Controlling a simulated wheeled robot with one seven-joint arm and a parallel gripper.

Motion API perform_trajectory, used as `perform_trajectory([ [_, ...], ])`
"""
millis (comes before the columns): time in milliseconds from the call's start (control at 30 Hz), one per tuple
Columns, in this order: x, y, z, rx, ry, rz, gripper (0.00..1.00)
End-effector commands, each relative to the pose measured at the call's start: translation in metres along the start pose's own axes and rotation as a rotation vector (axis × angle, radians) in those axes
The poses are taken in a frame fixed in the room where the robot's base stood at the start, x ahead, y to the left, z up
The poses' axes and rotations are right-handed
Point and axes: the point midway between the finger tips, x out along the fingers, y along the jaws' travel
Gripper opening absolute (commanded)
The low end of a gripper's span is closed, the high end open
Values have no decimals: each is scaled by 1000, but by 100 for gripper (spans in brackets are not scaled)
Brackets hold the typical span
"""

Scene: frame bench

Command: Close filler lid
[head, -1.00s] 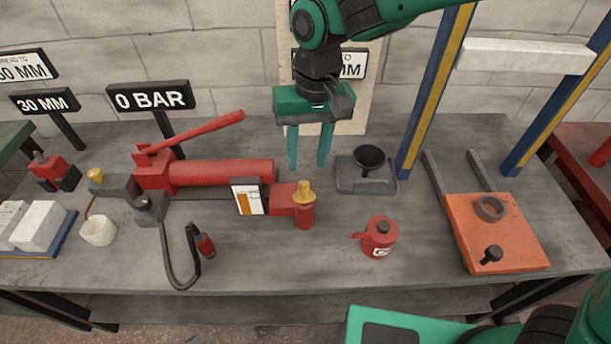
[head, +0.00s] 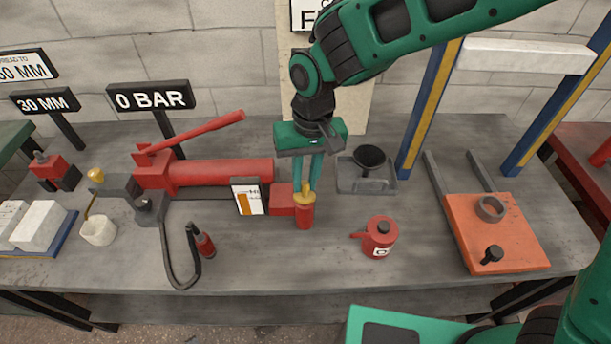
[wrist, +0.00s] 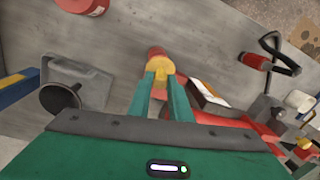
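The filler lid (head: 304,198) is a yellow, brass-like cap with a narrow knob. It sits on top of the upright red filler neck (head: 304,215) at the right end of the red pump. My gripper (head: 308,186) points down over it, with its green fingers on either side of the knob. The fingers are close together and look shut on it. The wrist view also shows the yellow lid (wrist: 160,68) between the fingertips, partly hidden by them. Whether the lid is fully tightened cannot be told.
A level card (head: 247,199) stands just left of the neck. A red oil can (head: 379,238) stands to the right. A black funnel in a grey tray (head: 347,181) is close on the right. The pump's red handle (head: 200,132) rises behind left. Bench front is mostly clear.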

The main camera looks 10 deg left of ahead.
Motion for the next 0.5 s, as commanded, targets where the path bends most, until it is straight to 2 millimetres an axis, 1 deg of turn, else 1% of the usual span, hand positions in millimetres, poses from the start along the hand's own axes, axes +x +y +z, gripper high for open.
perform_trajectory([
  [267,1,-1,4,-1,34,7,0],
  [500,7,-2,15,-16,202,45,0],
])
